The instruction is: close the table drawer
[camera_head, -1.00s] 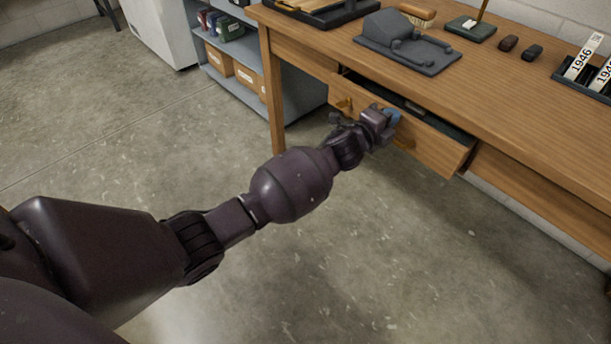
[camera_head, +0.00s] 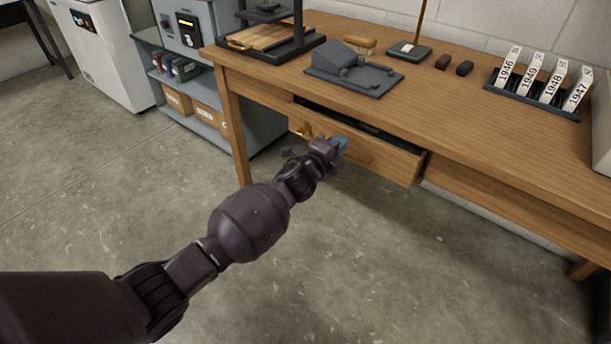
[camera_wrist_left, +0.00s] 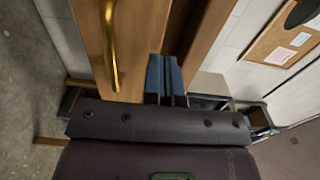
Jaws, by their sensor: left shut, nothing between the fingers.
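The table drawer (camera_head: 392,163) sticks out a little from under the wooden table (camera_head: 455,130), with a dark gap along its top. Its front shows in the left wrist view (camera_wrist_left: 140,45) with a brass handle (camera_wrist_left: 111,50). My left gripper (camera_head: 340,146) is at the drawer front, near its middle. Its blue fingertips (camera_wrist_left: 164,76) are shut with nothing between them. They are close to the drawer front; I cannot tell whether they touch it. The gripper hides part of the front. My right gripper is not in view.
On the table are a grey sculpted block (camera_head: 355,70), a brush (camera_head: 360,46), a dark frame stand (camera_head: 262,50), two small dark blocks and a rack of numbered cards (camera_head: 540,85). A grey shelf unit (camera_head: 200,105) stands left. The floor in front is clear.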

